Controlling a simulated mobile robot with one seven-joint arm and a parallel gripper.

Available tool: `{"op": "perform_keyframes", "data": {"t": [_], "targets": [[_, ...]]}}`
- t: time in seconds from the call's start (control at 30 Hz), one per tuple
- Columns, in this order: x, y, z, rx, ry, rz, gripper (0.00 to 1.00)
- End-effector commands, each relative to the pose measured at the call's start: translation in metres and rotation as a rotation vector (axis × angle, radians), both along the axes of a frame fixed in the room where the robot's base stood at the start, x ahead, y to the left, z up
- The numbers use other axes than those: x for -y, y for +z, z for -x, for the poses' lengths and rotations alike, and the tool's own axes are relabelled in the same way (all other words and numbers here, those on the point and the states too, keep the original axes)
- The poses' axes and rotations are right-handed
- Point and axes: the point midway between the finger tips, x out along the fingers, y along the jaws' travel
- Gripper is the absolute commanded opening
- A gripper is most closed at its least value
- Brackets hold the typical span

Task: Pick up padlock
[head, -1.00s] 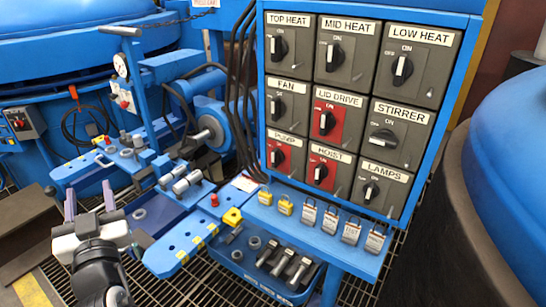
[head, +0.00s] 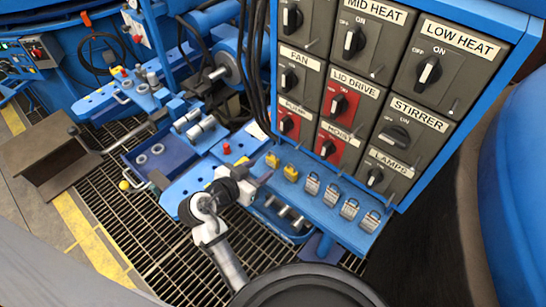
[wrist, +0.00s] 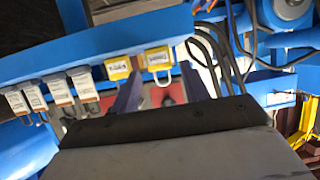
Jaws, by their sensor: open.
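Two yellow padlocks (head: 281,167) hang at the left end of the row on the blue ledge under the switch panel. Several pale padlocks (head: 341,201) hang to their right. My gripper (head: 262,172) is close to the ledge's left end, by the yellow ones. In the wrist view my gripper (wrist: 160,88) is open, its fingers pointing at the ledge. One yellow padlock (wrist: 158,60) shows between the finger lines, its shackle below its body. The other yellow padlock (wrist: 118,68) is by the left finger. Whether a finger touches either padlock cannot be told.
The switch panel (head: 375,95) with labelled knobs rises above the ledge (head: 300,172). Black cables (head: 262,70) hang at its left edge. A blue bin (head: 280,222) with metal parts sits under the ledge. A blue workbench (head: 180,190) lies left, over grating (head: 130,215).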

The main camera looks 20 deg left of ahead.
Motion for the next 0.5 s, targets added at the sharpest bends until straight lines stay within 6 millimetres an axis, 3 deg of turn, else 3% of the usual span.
{"op": "perform_keyframes", "data": {"t": [0.27,0.5], "targets": [[0.007,-0.005,-0.020,-0.001,0.001,0.001,0.45],[0.019,-0.015,-0.051,-0.001,0.000,0.001,0.45]]}}
